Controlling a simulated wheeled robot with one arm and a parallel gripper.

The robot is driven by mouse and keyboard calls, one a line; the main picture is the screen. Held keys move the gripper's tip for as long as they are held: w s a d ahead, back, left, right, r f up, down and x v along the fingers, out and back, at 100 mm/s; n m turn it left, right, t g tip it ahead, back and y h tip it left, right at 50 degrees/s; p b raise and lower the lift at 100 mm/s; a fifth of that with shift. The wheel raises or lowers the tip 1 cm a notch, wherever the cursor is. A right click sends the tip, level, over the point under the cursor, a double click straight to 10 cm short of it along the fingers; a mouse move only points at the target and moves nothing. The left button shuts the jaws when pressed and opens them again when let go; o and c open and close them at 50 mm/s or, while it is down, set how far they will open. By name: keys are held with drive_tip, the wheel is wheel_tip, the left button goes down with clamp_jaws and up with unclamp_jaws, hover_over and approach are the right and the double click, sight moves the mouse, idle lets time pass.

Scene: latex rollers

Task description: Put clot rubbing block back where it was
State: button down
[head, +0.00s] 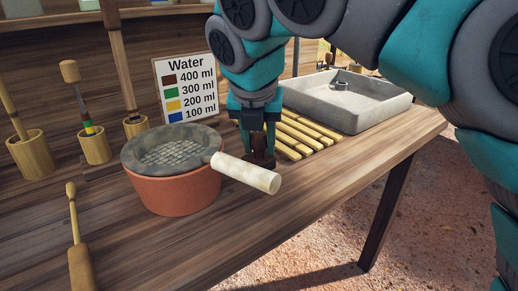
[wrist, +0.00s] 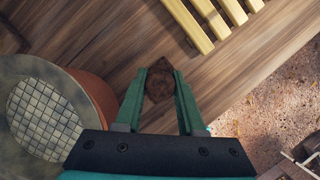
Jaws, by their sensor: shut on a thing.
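The clot rubbing block appears to be the small dark brown wooden piece (wrist: 160,84) between my fingers in the wrist view. In the head view it shows as a dark brown shape (head: 262,160) low under my gripper (head: 259,140), partly hidden by the fingers. My gripper (wrist: 160,95) is shut on it, close above the table or at its surface; I cannot tell whether the block touches the wood. A sieve with a grey rim (head: 165,150) and a pale handle (head: 245,173) lies on a terracotta pot (head: 178,195), left of my gripper.
A yellow slatted rack (head: 300,135) lies just behind and right of my gripper. A grey stone basin (head: 350,112) stands at the right back. A water chart (head: 187,90) and wooden holders with tools (head: 93,145) stand behind. The table's front right is clear.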

drive_tip(key=shift+f, duration=0.65)
drive_tip(key=c, duration=0.5)
unclamp_jaws()
drive_tip(key=shift+f, duration=0.1)
drive_tip(key=p+v, duration=0.1)
drive_tip(key=v, duration=1.1)
drive_tip(key=shift+r, duration=0.2)
